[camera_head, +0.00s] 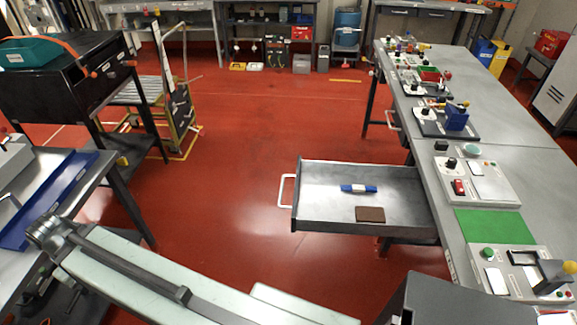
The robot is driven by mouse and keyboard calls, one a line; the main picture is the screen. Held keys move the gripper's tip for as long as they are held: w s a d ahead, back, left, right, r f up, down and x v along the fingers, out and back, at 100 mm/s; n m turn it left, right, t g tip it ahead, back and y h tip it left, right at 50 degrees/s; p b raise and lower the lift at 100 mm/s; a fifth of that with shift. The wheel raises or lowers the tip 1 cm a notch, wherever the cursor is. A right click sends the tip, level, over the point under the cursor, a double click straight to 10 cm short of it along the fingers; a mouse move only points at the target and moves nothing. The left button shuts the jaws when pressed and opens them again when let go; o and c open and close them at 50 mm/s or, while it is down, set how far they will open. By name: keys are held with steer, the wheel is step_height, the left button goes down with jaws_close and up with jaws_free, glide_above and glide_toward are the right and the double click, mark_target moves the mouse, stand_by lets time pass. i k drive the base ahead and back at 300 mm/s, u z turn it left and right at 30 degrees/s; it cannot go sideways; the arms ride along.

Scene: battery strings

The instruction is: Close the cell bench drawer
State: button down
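The cell bench drawer (322,208) is pulled well out from the left side of the long grey bench (478,135) on the right. It is a shallow grey metal tray with a dark front panel and a white bar handle (284,190) facing left. A blue and white item (358,188) and a brown flat block (370,214) lie inside it. My pale arm link crosses the bottom of the view and ends at a dark joint at lower left, apart from the drawer. My gripper is not visible.
The red floor (235,140) is clear left of the drawer. A yellow-framed cart (172,105) and a black cabinet on legs (75,75) stand at left. A table with a blue tray (45,205) is at lower left. Devices and a green mat (494,226) line the bench top.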

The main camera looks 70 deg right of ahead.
mark_target(323, 207)
steer(key=i, duration=0.95)
